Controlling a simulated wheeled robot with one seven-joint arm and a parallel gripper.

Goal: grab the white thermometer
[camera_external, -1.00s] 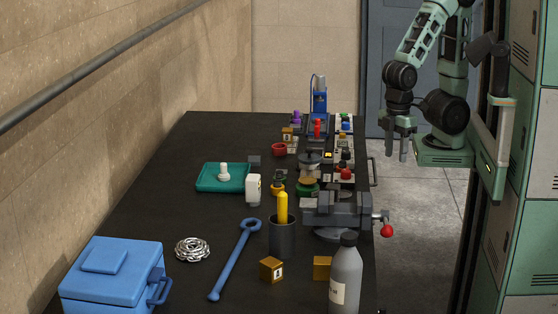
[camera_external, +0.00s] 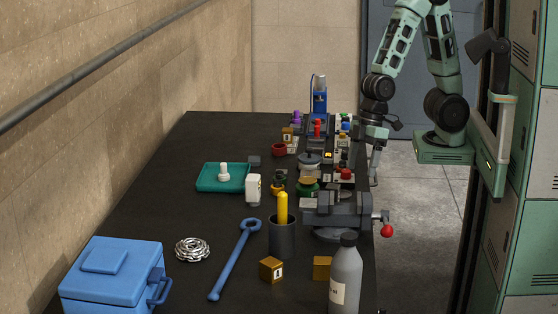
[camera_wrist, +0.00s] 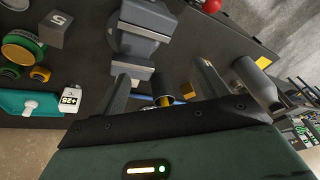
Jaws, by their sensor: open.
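The white thermometer (camera_external: 253,189) is a small white upright block standing on the dark bench, just right of the teal tray. It also shows at the left of the wrist view (camera_wrist: 69,101), with "+25" on its face. My gripper (camera_external: 374,167) is at the bench's right edge, right of the thermometer and well apart from it. In the wrist view the two fingers (camera_wrist: 163,82) are spread with nothing held between them; the thermometer lies outside them to the left.
The teal tray (camera_external: 208,186) holds a white knobbed piece. A grey vise (camera_external: 338,208), a dark cup (camera_external: 282,240) with a yellow item and a grey bottle (camera_external: 345,275) stand on the right. A blue wrench (camera_external: 236,257) and blue box (camera_external: 112,275) are nearer.

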